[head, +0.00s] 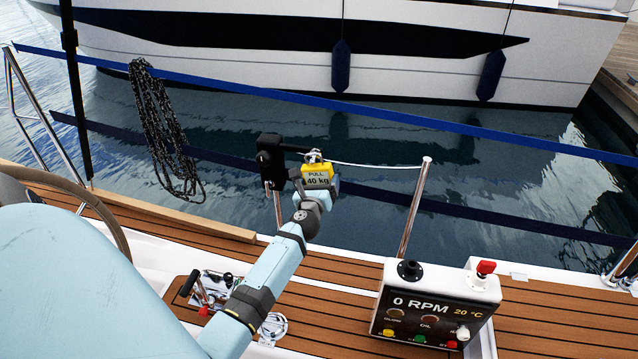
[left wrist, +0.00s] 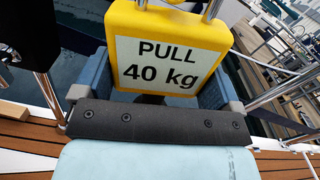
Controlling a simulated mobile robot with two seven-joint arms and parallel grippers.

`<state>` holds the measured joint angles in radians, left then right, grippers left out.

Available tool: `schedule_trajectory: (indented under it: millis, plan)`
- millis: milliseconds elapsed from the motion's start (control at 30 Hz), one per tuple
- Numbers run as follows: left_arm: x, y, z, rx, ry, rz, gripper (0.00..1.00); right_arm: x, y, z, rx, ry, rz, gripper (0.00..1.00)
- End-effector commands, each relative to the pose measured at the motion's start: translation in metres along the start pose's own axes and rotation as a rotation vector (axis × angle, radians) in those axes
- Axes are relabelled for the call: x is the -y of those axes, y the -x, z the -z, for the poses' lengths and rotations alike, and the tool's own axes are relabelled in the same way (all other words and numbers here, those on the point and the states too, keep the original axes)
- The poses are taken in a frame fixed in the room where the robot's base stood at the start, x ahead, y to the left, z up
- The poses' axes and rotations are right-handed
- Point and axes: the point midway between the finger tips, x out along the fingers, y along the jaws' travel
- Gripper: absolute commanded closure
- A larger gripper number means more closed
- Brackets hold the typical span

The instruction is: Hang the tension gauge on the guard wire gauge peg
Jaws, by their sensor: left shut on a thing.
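The tension gauge (head: 317,170) is a yellow block with a pale "PULL 40 kg" label and a metal shackle on top. My left gripper (head: 320,187) is shut on it from below and holds it upright above the deck's edge. In the left wrist view the gauge (left wrist: 170,48) fills the upper middle between my fingers (left wrist: 150,92). A black block (head: 270,160) on a post stands just left of the gauge, with a dark peg (head: 293,149) pointing right. The shackle appears at the peg's right end; I cannot tell whether it is around it. My right gripper is out of view.
A thin white wire (head: 375,165) runs right to a metal stanchion (head: 412,210). A control box (head: 435,305) stands at the lower right, a lever (head: 195,287) at the lower left. Dark rope (head: 160,130) hangs from a blue rail strap (head: 250,86). Water lies beyond.

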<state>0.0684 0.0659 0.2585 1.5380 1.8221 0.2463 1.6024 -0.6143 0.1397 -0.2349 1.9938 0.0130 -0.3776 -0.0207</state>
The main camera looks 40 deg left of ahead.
Motion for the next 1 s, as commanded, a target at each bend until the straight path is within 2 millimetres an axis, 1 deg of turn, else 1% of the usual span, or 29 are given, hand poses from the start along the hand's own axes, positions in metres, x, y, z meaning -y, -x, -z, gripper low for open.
schedule_trajectory:
  millis: [500,1000]
  plan:
    - [-0.0018,-0.0095,0.0064,0.001,0.000,0.000,0.59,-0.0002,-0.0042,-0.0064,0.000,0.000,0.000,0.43]
    - [-0.0018,-0.0103,0.0069,0.001,0.001,0.000,0.59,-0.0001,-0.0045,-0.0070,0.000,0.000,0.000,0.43]
